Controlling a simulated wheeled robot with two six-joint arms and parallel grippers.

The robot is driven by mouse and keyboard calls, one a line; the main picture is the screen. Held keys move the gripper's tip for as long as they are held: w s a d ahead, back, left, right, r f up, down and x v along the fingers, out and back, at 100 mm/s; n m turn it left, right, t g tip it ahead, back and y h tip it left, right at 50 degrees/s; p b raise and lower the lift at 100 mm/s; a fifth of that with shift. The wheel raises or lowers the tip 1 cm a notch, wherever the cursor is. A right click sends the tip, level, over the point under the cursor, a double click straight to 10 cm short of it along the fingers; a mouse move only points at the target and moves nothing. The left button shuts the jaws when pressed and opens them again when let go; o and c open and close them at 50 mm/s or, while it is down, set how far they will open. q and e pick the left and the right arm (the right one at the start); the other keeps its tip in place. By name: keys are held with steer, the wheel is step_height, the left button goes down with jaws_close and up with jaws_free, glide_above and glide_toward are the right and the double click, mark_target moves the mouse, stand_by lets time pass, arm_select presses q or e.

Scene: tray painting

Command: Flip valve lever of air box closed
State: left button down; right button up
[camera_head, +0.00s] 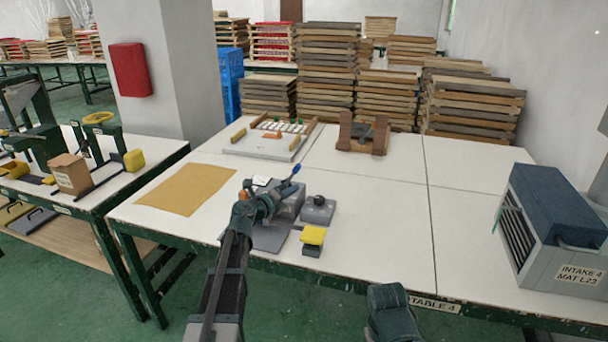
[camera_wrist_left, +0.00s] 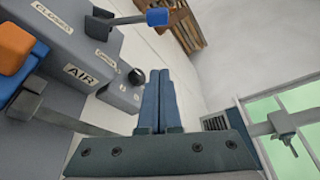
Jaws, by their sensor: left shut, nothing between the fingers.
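The air box (camera_head: 289,205) is a grey box on the near part of the white table, partly hidden by my left gripper. In the left wrist view its grey face carries an "AIR" label (camera_wrist_left: 82,75) and a "CLOSED" label (camera_wrist_left: 52,17). The valve lever (camera_head: 296,169) is a thin grey bar with a blue tip; the tip also shows in the left wrist view (camera_wrist_left: 157,17). My left gripper (camera_head: 270,196) is shut and empty beside the box; its fingers (camera_wrist_left: 160,75) appear apart from the lever tip. My right gripper (camera_head: 390,308) shows at the bottom, its jaws unclear.
A small grey box with a black knob (camera_head: 319,208) and a yellow block (camera_head: 312,236) stand right of the air box. A tan sheet (camera_head: 187,190) lies left. A grey-blue intake unit (camera_head: 555,225) stands right. The table's middle right is clear.

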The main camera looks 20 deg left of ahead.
mark_target(292, 175)
stand_by(0.3)
arm_select(q)
steer(key=b+x, duration=0.2)
steer(key=x, duration=0.8)
steer(key=a+r+p, duration=0.2)
steer(key=a, duration=0.1)
steer(key=shift+a+r, duration=0.1)
steer(key=shift+a, duration=0.15)
